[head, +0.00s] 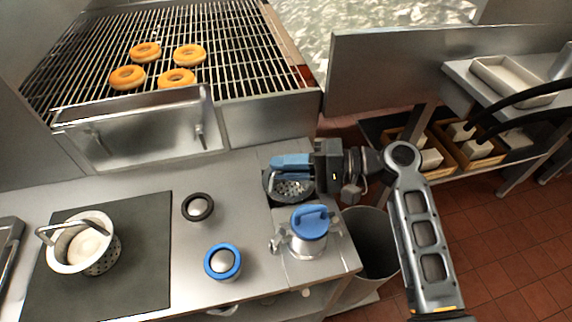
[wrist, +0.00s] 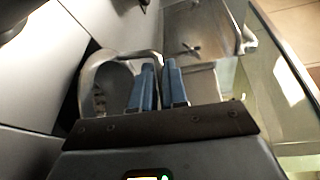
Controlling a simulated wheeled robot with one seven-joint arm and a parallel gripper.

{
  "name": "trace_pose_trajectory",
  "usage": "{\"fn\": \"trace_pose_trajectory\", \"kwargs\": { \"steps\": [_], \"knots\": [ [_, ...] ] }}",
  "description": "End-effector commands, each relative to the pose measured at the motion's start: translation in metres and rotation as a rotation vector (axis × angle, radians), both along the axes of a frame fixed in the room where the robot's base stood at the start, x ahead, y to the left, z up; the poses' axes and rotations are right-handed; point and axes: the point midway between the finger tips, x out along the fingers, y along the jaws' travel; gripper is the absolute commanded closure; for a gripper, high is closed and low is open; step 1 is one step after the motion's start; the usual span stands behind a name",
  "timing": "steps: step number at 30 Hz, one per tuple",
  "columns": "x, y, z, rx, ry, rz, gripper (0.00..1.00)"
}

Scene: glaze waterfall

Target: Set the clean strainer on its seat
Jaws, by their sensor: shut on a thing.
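My gripper (head: 288,167) has its blue fingers shut on the grey loop handle (wrist: 120,57) of a strainer. The strainer (head: 292,188) is a metal basket with a perforated wall, partly hidden below the fingers. It sits at or just over a dark round opening at the counter's right end; I cannot tell whether it rests there. In the wrist view the handle passes between the fingers (wrist: 158,88), and the basket is mostly hidden. A second strainer (head: 105,262), with a white rim and pale inside, stands on the dark mat (head: 143,215) at left.
A metal vessel with a blue lid (head: 310,222) stands just in front of my gripper. A black-ringed knob (head: 198,207) and a blue-ringed knob (head: 222,262) are on the counter. Doughnuts (head: 189,55) lie on the rack behind. A grey bin (head: 369,240) stands right of the counter.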

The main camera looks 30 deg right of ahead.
Motion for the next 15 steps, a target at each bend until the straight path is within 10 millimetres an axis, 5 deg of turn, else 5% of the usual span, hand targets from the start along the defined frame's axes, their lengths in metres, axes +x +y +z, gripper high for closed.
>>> {"fn": "trace_pose_trajectory", "kwargs": {
  "steps": [15],
  "knots": [
    [0.0, 0.0001, -0.0066, 0.0, 0.0, 0.0, 1.0]
  ]
}}
